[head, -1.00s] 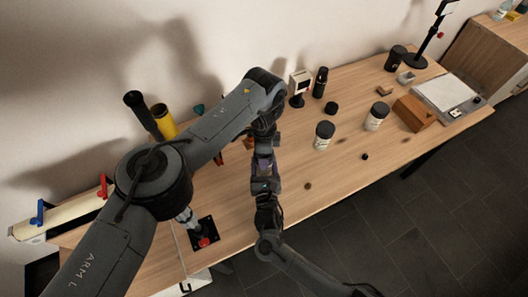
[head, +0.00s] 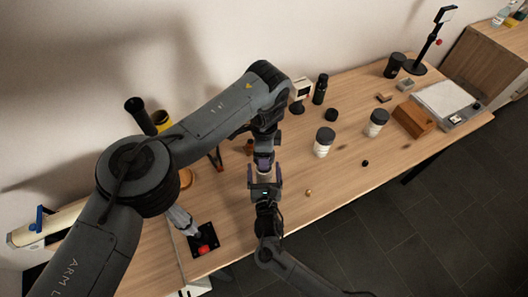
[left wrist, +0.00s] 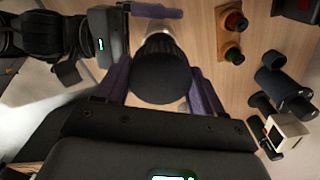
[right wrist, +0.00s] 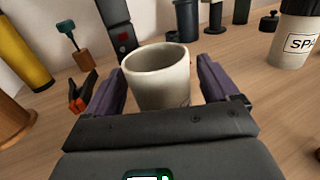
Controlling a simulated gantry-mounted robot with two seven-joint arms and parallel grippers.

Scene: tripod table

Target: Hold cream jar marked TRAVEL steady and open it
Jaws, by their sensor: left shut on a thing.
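The cream jar (right wrist: 158,84) stands open-mouthed between the fingers of my right gripper (right wrist: 160,78) in the right wrist view. The fingers are spread, with small gaps beside the jar, so that gripper looks open around it. In the head view the jar (head: 264,174) shows as a small pale patch between my right gripper's fingers (head: 265,177). My left gripper (left wrist: 162,82) is shut on a round black lid (left wrist: 162,72), seen from above with the jar (left wrist: 156,28) partly behind it. In the head view my left gripper (head: 263,158) is above the jar. The TRAVEL marking is not readable.
Two white jars with black lids stand to the right (head: 324,142) (head: 376,122); the nearer reads "SPA" in part. A black bottle (head: 320,89), a small black knob (head: 365,163) and a wooden block (head: 412,118) are also there. The table's front edge is close to my right arm.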

